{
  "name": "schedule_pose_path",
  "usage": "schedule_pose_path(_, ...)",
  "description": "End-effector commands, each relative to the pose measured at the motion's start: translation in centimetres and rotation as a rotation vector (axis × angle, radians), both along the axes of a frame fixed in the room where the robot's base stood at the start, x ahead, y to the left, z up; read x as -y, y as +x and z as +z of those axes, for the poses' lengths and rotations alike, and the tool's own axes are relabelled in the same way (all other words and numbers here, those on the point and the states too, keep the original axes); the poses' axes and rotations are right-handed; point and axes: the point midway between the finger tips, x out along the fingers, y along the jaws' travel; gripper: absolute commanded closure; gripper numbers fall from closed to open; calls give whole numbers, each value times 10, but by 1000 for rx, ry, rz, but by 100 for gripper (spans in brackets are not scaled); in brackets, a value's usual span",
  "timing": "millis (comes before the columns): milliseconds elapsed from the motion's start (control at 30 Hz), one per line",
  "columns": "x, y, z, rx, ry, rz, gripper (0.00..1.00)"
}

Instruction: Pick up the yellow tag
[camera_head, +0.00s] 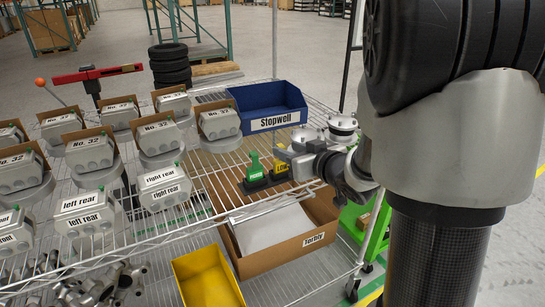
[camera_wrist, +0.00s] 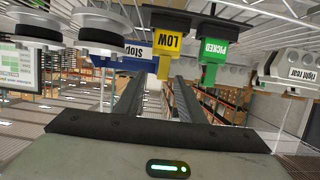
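The yellow tag (camera_head: 281,167), marked LOW, stands upright in a dark base on the wire shelf, right of the green tag (camera_head: 255,168). In the wrist view, which looks upside down, the yellow tag (camera_wrist: 173,46) appears beyond my fingertips, its stem in line with the gap between them. The green tag (camera_wrist: 213,50), marked PICKED, is just to its right. My gripper (camera_wrist: 160,80) is open, with two dark fingers apart and nothing seen held. In the head view my gripper (camera_head: 297,162) is beside the yellow tag on its right, partly hiding it. I cannot tell whether it touches.
A blue Stopwell bin (camera_head: 268,108) stands behind the tags. A cardboard Torbit box (camera_head: 300,247) and a yellow bin (camera_head: 208,278) are in front. Several grey labelled housings (camera_head: 165,187) fill the left.

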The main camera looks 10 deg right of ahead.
Motion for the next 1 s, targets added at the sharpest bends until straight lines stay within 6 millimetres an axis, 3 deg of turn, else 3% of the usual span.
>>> schedule_pose_path(100,-6,17,-6,-1,-1,1,64)
schedule_pose_path(367,-13,34,-11,0,-1,1,64)
schedule_pose_path(600,-25,65,-20,-1,-1,-1,64)
schedule_pose_path(933,-27,73,-21,1,-1,-1,64)
schedule_pose_path(1000,-27,73,-21,1,-1,-1,76)
